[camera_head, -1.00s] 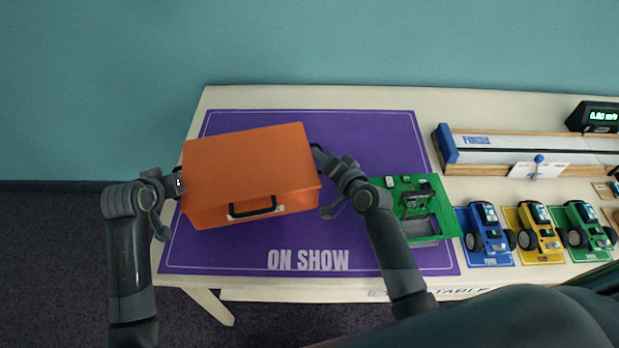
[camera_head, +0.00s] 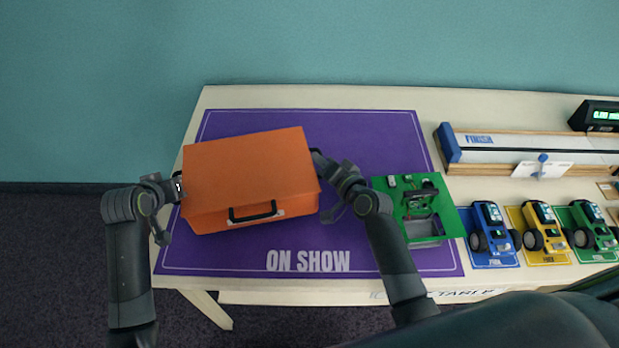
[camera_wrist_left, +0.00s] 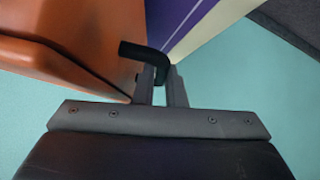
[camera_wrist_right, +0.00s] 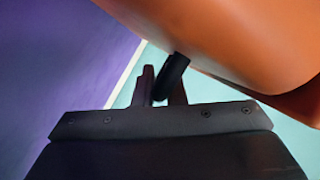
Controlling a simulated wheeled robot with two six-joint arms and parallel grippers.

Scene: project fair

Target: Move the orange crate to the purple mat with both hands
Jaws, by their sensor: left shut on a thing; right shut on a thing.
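The orange crate (camera_head: 250,170) is closed, with a black handle on its front, and sits slightly turned over the left part of the purple mat (camera_head: 385,130). I cannot tell whether it touches the mat or hangs just above it. My left gripper (camera_head: 178,186) is shut on the black side handle (camera_wrist_left: 145,52) at the crate's left end. My right gripper (camera_head: 322,158) is shut on the black side handle (camera_wrist_right: 172,75) at its right end. The crate's orange wall also shows in the left wrist view (camera_wrist_left: 60,45) and the right wrist view (camera_wrist_right: 240,40).
A green board with a grey tray (camera_head: 415,205) lies on the mat's right part, beside my right arm. Blue (camera_head: 490,228), yellow (camera_head: 542,228) and green (camera_head: 592,228) toy cars stand further right. A track (camera_head: 520,145) lies behind them. The mat's front is clear.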

